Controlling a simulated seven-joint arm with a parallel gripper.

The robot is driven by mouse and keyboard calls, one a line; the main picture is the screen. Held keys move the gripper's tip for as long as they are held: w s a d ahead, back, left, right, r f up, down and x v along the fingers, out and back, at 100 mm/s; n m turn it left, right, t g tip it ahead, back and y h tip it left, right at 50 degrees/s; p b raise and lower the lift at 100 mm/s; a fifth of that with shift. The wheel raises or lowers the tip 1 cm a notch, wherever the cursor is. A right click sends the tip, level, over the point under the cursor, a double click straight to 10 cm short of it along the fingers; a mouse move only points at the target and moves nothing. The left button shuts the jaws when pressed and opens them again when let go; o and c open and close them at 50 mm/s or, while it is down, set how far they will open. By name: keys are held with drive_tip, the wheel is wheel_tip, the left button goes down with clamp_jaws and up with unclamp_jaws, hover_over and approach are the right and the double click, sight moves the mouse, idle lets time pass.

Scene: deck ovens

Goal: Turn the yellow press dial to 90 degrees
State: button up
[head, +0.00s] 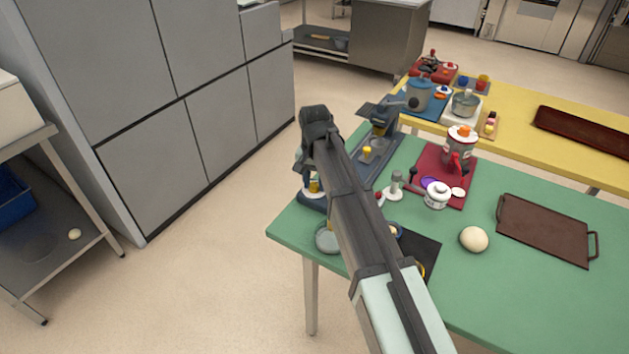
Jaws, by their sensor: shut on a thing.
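My arm reaches up across the green table (520,290) in the head view and bends down at its far end. My gripper (311,176) is small in the picture and partly hidden behind my own arm. It is shut at a small yellow part (315,186), which looks like the yellow press dial, above a dark blue base (309,204) at the table's left edge. The dial's angle and the fingertips are too small and too covered to make out.
A dark blue machine (384,122) stands just right of the arm. Grey cabinets (225,110) stand left across open floor.

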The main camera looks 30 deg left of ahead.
sight(315, 184)
drive_tip(key=m, duration=0.4)
drive_tip(key=shift+m, duration=1.8)
drive_tip(key=o, duration=1)
drive_tip(key=shift+r, duration=0.1)
wheel_tip(315, 184, up, 14)
drive_tip(key=shift+f, duration=0.15)
